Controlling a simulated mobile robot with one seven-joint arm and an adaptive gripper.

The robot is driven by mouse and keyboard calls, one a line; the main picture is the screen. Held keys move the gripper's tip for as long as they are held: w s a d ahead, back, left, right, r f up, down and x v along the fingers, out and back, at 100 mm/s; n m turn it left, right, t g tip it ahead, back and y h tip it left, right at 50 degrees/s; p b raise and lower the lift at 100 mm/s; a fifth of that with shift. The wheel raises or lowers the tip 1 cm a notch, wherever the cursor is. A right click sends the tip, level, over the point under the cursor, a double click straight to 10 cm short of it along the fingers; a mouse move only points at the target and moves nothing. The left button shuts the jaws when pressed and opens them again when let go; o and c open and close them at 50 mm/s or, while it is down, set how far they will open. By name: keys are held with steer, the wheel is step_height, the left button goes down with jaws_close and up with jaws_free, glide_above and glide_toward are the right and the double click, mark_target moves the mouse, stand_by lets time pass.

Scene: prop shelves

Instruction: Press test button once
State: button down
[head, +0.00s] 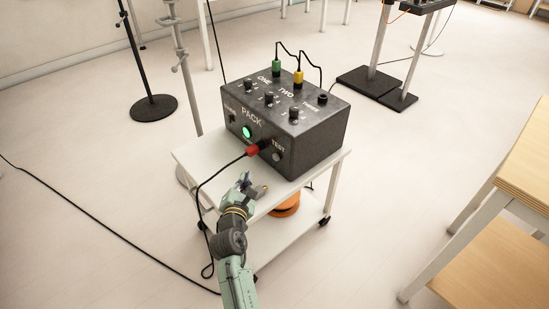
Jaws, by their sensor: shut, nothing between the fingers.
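A dark box marked PACK (325,125) stands on a small white trolley. The TEST label is at the right end of its front face, with a small, dark round test button (276,157) just below it; its details are too small to make out. My gripper (254,184) is shut and empty. In the picture it shows below and a little left of the button, over the trolley's front edge. It appears apart from the box, but the exact gap is hard to tell.
A red plug (254,149) with a black cable sticks out beside the button, and a lit green lamp (247,132) is left of it. Green (277,66) and yellow (298,78) plugs stand on top. The trolley (187,154) has an orange item (287,207) below. A wooden table (525,150) is at right.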

mark_target(276, 157)
steer(key=w+d+p, duration=0.1)
steer(key=w+d, duration=0.1)
steer(key=d, duration=0.1)
steer(key=w+d+p, duration=0.1)
steer(key=w+d, duration=0.1)
steer(key=shift+d+r+p, duration=0.2)
steer(key=shift+p, duration=0.15)
steer(key=shift+w+d+f+p, duration=0.2)
steer(key=shift+w+d+p, duration=0.15)
steer(key=shift+d, duration=0.2)
steer(key=shift+w+d+r+p, duration=0.2)
steer(key=shift+d+p, duration=0.1)
steer(key=shift+p, duration=0.25)
stand_by(0.5)
steer(key=shift+f, duration=0.2)
steer(key=shift+w+d+p, duration=0.3)
steer(key=shift+d+p, duration=0.1)
steer(key=shift+p, duration=0.1)
stand_by(0.5)
steer(key=shift+s+a, duration=0.1)
steer(key=shift+a, duration=0.05)
steer(key=shift+s+a+b, duration=0.3)
steer(key=shift+s+a, duration=0.1)
steer(key=shift+a, duration=0.15)
stand_by(0.3)
